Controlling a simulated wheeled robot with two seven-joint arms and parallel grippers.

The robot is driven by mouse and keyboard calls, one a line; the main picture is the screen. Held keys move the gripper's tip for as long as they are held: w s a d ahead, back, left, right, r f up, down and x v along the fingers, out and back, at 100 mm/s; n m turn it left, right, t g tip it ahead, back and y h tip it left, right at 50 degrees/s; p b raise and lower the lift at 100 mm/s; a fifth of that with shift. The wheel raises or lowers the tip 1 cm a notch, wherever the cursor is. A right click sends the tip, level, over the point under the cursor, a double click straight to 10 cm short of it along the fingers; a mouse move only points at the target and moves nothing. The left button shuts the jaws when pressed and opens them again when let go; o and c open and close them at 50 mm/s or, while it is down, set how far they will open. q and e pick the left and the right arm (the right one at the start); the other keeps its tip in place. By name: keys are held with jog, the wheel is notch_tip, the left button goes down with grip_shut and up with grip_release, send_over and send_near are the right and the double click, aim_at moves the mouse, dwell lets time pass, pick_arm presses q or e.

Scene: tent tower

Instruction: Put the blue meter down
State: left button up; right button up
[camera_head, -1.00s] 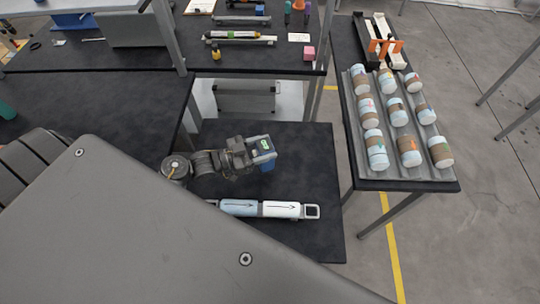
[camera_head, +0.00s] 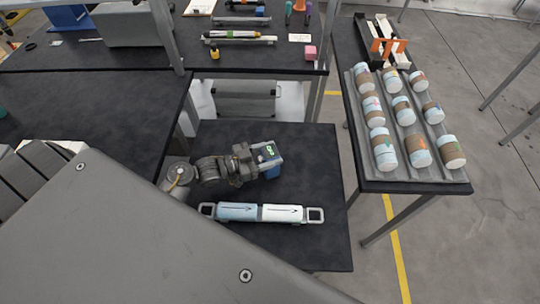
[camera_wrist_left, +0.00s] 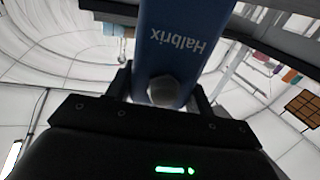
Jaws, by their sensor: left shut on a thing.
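My left gripper (camera_head: 268,164) is over the low dark table in the middle of the head view, pointing down. It is shut on the blue meter (camera_head: 272,173), which shows only as a small blue patch below the hand. In the left wrist view the meter (camera_wrist_left: 178,45) is a blue body with "Halbrix" lettering, upside down, between the fingers (camera_wrist_left: 165,88). Whether its lower end touches the table cannot be told. My right gripper is not in view.
A blue and white tube with square end frames (camera_head: 262,213) lies on the low table (camera_head: 310,245), just in front of the hand. Table room is clear to the right of the hand. A tray of several jars (camera_head: 428,172) stands on the right table. A grey post (camera_head: 165,35) rises at back left.

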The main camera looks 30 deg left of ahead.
pick_arm(q)
jog(key=shift+f, duration=0.1)
jog(key=o, duration=1.1)
jog(key=shift+o, duration=0.2)
jog(key=shift+s+a, duration=0.15)
jog(key=p+v, duration=0.1)
jog(key=v, duration=0.6)
jog(key=shift+p, duration=0.3)
